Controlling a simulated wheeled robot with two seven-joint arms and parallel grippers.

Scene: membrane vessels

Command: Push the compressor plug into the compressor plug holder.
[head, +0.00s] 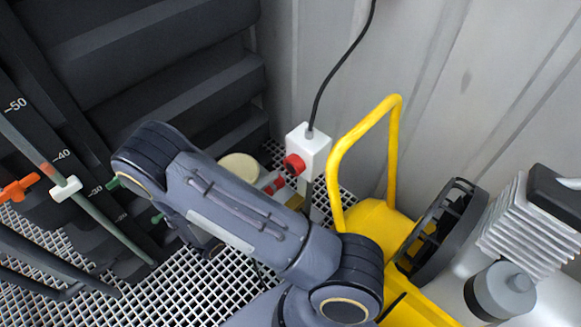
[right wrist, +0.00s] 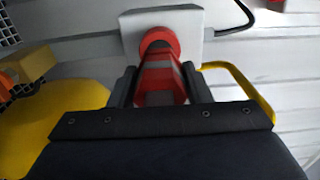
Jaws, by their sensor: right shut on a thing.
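The compressor plug (right wrist: 163,82) is red and grey. My right gripper (right wrist: 160,76) is shut on it, one dark finger on each side. The compressor plug holder (right wrist: 158,42) is a red round socket on a white box, just ahead of the plug and nearly in line with it in the right wrist view. I cannot tell from this view whether they touch. In the head view the holder (head: 294,164) faces lower left and the plug (head: 275,185) shows just below it, partly behind my right arm, which hides the gripper there. My left gripper is not in view.
A black cable (head: 340,70) rises from the white box (head: 312,145). A yellow compressor frame (head: 335,170) stands close on its right. A grey wall is behind. Dark ribbed tanks (head: 160,60) and a scale with an orange valve (head: 18,188) are at left, over a grating floor.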

